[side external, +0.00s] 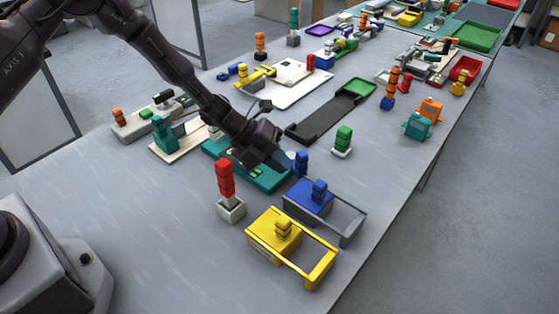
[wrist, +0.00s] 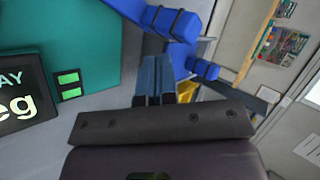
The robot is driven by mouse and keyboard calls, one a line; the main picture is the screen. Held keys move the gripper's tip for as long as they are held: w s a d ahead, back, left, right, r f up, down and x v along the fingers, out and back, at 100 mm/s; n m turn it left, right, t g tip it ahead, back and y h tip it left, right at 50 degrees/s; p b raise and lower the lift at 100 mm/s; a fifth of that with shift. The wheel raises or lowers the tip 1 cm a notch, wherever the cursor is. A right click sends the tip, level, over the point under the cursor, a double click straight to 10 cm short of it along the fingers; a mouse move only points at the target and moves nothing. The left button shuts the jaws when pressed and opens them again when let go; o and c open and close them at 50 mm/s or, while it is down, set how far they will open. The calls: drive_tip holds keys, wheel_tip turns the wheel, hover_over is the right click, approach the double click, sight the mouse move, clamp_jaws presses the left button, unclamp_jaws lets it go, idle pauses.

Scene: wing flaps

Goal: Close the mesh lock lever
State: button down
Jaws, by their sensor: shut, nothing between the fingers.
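My gripper (side external: 284,161) is shut and empty, low over the right end of a teal device (side external: 268,181). Its closed blue fingers also show in the wrist view (wrist: 156,62). A blue handle (side external: 301,163) with dark bands stands just right of the fingertips. In the wrist view a banded blue handle (wrist: 172,20) is just beyond the fingertips; I cannot tell whether they touch.
A blue-topped box (side external: 310,198) with a grey frame and a yellow box (side external: 275,232) with a yellow frame stand in front. A red handle (side external: 225,180) on a grey block and a green knob (side external: 343,138) stand nearby.

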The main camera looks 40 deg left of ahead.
drive_tip(key=v, duration=1.2)
drive_tip(key=s+a+r+n+y, duration=0.2)
drive_tip(key=s+r+n+y, duration=0.2)
drive_tip(key=s+r+n, duration=0.6)
drive_tip(key=s+a+r+n+y, duration=0.3)
drive_tip(key=s+r+n, duration=0.8)
drive_tip(key=n, duration=0.9)
drive_tip(key=s+y, duration=0.1)
drive_tip(key=s, duration=0.2)
drive_tip(key=shift+s+r+t, duration=0.2)
drive_tip(key=shift+s+t, duration=0.2)
drive_tip(key=shift+a, duration=0.1)
